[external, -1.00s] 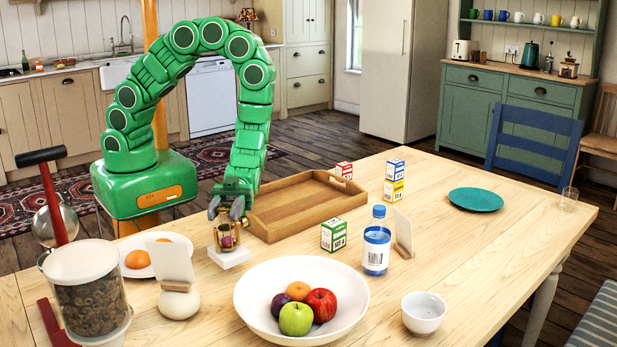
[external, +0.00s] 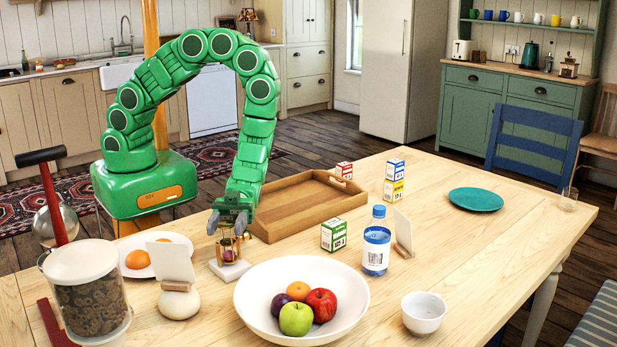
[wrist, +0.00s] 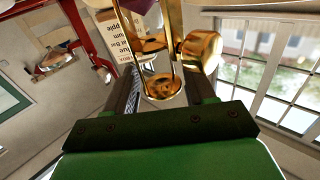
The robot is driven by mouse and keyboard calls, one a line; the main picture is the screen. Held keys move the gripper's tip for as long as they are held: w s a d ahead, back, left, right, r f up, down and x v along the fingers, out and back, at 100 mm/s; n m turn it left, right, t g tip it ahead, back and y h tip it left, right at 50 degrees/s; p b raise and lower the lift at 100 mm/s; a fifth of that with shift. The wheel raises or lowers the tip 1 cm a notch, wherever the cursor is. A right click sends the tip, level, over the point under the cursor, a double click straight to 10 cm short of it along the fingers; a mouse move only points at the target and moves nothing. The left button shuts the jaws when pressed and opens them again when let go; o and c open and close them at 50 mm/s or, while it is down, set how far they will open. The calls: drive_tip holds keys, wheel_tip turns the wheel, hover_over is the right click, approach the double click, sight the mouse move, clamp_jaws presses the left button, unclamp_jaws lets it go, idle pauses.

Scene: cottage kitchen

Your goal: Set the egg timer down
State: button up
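The egg timer (external: 229,248) is a small brass frame with purple inside, on a white square base (external: 231,270). It stands upright low over the wooden table (external: 440,250), left of the fruit bowl. I cannot tell whether the base touches the tabletop. My gripper (external: 228,228) points down from above, its two grey fingers either side of the timer's brass top. In the wrist view the timer's brass parts (wrist: 163,87) fill the space between the fingers, with a brass knob (wrist: 203,50) at the right. My gripper looks shut on the timer.
The white fruit bowl (external: 251,309) is close at the right front. A wooden tray (external: 305,205) lies behind. A green box (external: 333,235) and a bottle (external: 376,245) stand to the right.

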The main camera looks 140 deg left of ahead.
drive_tip(key=shift+o, duration=0.8)
drive_tip(key=shift+v, duration=1.35)
wheel_tip(320, 180, up, 7)
drive_tip(key=shift+s+a, duration=0.1)
drive_tip(key=shift+s, duration=0.05)
